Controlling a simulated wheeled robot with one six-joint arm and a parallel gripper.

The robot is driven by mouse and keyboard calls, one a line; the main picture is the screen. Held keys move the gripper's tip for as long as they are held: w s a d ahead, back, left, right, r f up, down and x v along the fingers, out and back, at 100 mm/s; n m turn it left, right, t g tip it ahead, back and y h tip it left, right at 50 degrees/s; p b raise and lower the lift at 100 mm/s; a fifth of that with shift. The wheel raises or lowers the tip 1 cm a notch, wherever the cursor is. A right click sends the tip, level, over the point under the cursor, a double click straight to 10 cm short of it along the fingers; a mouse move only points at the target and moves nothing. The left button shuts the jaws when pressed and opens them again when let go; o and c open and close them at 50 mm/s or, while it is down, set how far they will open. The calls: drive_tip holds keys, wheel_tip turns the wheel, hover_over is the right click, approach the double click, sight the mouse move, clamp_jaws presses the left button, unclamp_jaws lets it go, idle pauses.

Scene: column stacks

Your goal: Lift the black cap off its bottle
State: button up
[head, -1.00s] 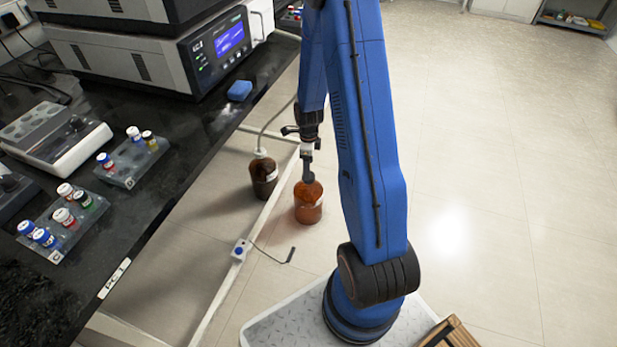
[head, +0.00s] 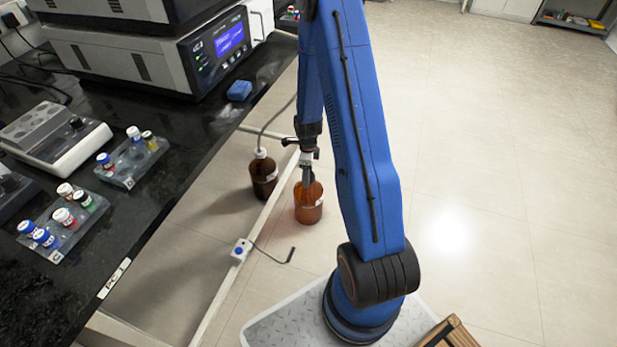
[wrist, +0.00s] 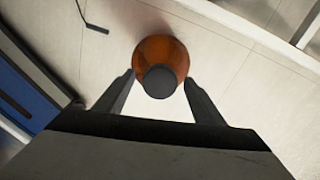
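My gripper (wrist: 160,78) is open, with one finger on each side of the cap and light gaps between. In the head view my gripper (head: 307,177) points down at the bottle's top and hides the cap. I cannot tell how far the fingertips reach below the cap's top.
A darker brown bottle (head: 263,175) with a white top and a tube stands just left, beyond the pale rail (head: 274,202). A small box with a blue button (head: 241,249) is on the rail. The black bench (head: 165,200) is at left.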

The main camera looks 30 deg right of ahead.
drive_tip(key=c, duration=0.9)
drive_tip(key=shift+r, duration=5)
